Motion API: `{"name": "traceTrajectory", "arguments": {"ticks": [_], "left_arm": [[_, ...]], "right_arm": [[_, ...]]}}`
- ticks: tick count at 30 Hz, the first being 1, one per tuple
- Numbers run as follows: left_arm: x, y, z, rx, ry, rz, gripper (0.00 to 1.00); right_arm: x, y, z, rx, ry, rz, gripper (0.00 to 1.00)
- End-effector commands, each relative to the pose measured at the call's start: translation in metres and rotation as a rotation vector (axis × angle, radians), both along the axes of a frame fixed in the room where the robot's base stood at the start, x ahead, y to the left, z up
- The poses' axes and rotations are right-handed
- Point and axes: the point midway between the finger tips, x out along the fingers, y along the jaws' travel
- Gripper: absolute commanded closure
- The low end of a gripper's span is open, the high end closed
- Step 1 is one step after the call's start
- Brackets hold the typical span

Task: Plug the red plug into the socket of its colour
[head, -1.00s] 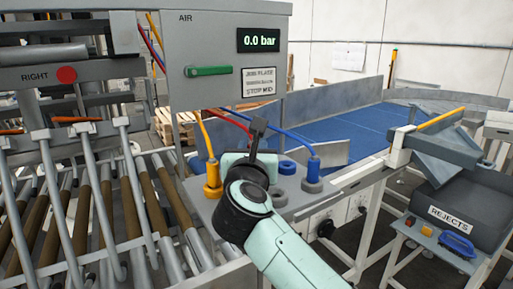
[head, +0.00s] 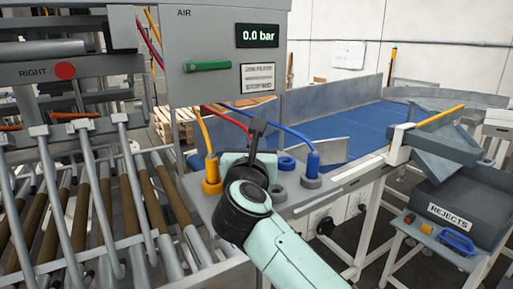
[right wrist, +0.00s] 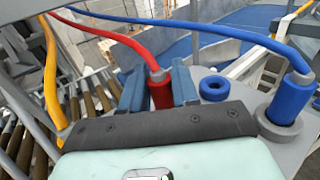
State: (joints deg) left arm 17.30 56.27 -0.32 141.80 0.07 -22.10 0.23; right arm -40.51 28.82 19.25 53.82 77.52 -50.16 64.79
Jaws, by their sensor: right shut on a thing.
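The red plug (right wrist: 160,92), on a red hose, stands between the two blue-grey fingers of my right gripper (right wrist: 158,88), which is shut on it. In the head view my right gripper (head: 257,135) is over the grey socket panel (head: 203,200), and my own arm hides the plug there. No red socket shows; the area under the gripper is hidden. An empty blue socket ring (right wrist: 214,88) is just right of the gripper in the right wrist view; it also shows in the head view (head: 287,163). My left gripper is not in view.
A blue plug (head: 313,165) sits in a grey socket at the panel's right. A yellow plug (head: 212,175) stands at its left. An empty grey ring (head: 277,194) is near my wrist. Hoses arch behind the gripper, below the air cabinet (head: 215,90). Rollers lie left.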

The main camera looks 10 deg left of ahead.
Motion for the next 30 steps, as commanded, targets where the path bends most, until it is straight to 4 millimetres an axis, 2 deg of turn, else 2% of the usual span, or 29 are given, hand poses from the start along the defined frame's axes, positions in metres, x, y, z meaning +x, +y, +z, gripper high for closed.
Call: {"name": "traceTrajectory", "arguments": {"ticks": [30], "left_arm": [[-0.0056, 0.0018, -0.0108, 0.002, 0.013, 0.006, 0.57]], "right_arm": [[0.0001, 0.0001, -0.0092, 0.000, 0.001, 0.000, 0.97]]}}
